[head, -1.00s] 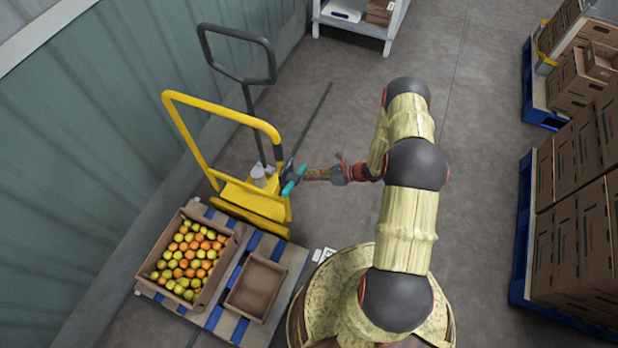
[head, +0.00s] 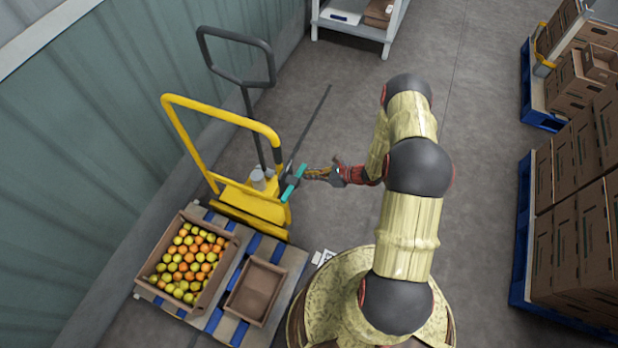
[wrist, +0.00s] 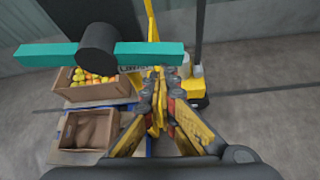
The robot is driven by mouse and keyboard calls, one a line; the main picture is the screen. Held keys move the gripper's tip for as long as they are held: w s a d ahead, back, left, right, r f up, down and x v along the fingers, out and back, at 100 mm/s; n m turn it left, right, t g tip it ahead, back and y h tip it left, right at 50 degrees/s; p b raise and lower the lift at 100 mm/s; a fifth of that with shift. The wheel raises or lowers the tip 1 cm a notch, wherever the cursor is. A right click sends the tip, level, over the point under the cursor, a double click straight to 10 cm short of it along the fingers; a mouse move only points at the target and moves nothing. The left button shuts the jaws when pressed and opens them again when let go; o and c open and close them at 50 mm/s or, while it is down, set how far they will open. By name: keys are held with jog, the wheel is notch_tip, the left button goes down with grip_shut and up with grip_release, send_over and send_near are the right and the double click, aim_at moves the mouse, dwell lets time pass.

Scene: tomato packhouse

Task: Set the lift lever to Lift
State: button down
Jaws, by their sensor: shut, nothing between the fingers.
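A teal bar (head: 293,182) with a dark hub, which looks like the lift lever, sits at the right side of the yellow lift truck (head: 248,203). In the wrist view the teal bar (wrist: 150,54) crosses the upper left, with a black round hub (wrist: 97,50) in front of it. My gripper (head: 310,173) is just right of the bar in the head view. In the wrist view my gripper (wrist: 160,78) is shut and empty, its tips just below the bar's right end. I cannot tell whether they touch it, and I see no Lift marking.
A pallet (head: 228,327) in front of the truck bears a crate of tomatoes (head: 153,283) and an empty crate (head: 233,307). A dark handle (head: 238,34) rises behind the truck. Stacked cartons (head: 580,240) stand at right. Floor beyond my arm is clear.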

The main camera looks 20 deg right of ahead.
jog(key=shift+w+d+r+n+t+h+b, duration=0.1)
jog(key=shift+r+n+t+h+b, duration=0.15)
jog(key=shift+r+n+t+h, duration=0.35)
jog(key=shift+w+d+r+n+t+h+b, duration=0.1)
jog(key=shift+r+n+t+h+b, duration=0.25)
jog(key=shift+r, duration=0.5)
jog(key=shift+w+d+r+n+t+h+b, duration=0.15)
jog(key=shift+r+n+t+h, duration=0.1)
jog(key=shift+r+n, duration=0.4)
jog(key=shift+s+a+r, duration=0.15)
jog(key=shift+d+f+b, duration=0.2)
jog(key=shift+f+b, duration=0.2)
jog(key=shift+b, duration=0.05)
send_near(305, 167)
jog(key=s+d+f, duration=0.1)
jog(key=d+f, duration=0.1)
jog(key=shift+s+d+r, duration=0.2)
jog(key=shift+s+d, duration=0.1)
jog(key=shift+s, duration=0.45)
